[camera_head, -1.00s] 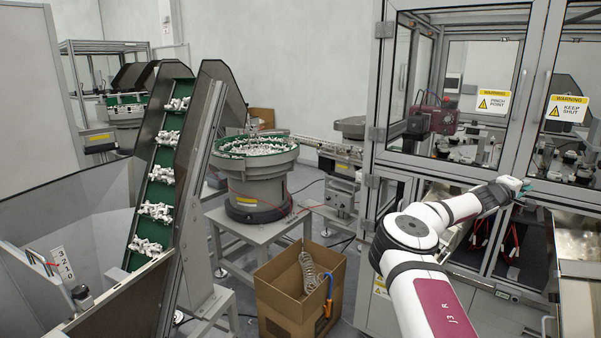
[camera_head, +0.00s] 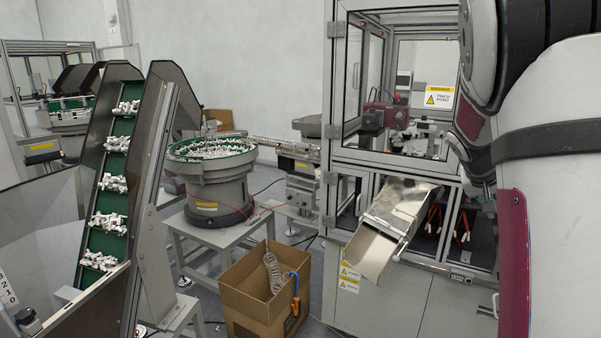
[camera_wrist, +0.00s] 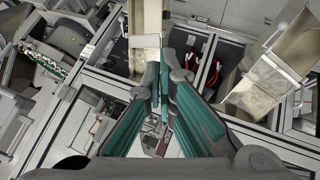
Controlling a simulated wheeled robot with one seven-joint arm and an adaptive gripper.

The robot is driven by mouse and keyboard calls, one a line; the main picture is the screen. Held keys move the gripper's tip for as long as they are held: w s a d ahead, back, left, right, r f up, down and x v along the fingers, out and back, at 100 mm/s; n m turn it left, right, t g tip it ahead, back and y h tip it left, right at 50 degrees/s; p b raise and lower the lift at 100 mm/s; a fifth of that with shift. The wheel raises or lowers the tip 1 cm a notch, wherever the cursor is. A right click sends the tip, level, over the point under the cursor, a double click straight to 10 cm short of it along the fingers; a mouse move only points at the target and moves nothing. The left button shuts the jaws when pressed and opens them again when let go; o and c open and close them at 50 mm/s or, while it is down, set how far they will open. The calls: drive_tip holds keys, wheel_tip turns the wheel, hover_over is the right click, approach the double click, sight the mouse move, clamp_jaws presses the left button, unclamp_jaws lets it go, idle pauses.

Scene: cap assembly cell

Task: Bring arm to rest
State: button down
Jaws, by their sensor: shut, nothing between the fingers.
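My arm fills the right side of the head view, close to the camera and folded up. My gripper is outside the head view. In the wrist view my gripper (camera_wrist: 163,92) points down over the machines, its teal-padded fingers together at the tips with nothing between them. Below it in the wrist view are a glass-doored machine and metal chutes, apart from the fingers.
A metal chute (camera_head: 383,238) juts from the glass-doored machine (camera_head: 335,120) near my arm. A cardboard box (camera_head: 262,300) with a coiled hose stands on the floor. A bowl feeder (camera_head: 212,182) and an inclined green conveyor (camera_head: 118,165) stand to the left.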

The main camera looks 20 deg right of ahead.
drive_tip(key=s+a+r+n+t+y, duration=0.1)
drive_tip(key=s+a+r+n+y, duration=0.2)
drive_tip(key=a, duration=0.9)
drive_tip(key=s+a+r+n+t+y, duration=0.1)
drive_tip(key=s+a+t+y, duration=0.3)
drive_tip(key=a, duration=0.9)
drive_tip(key=s+a+f+n+g+y, duration=0.1)
drive_tip(key=s+a+n, duration=0.3)
drive_tip(key=s+a, duration=0.9)
drive_tip(key=shift+s+a+g, duration=0.2)
drive_tip(key=shift+a+g, duration=0.2)
drive_tip(key=shift+a, duration=0.3)
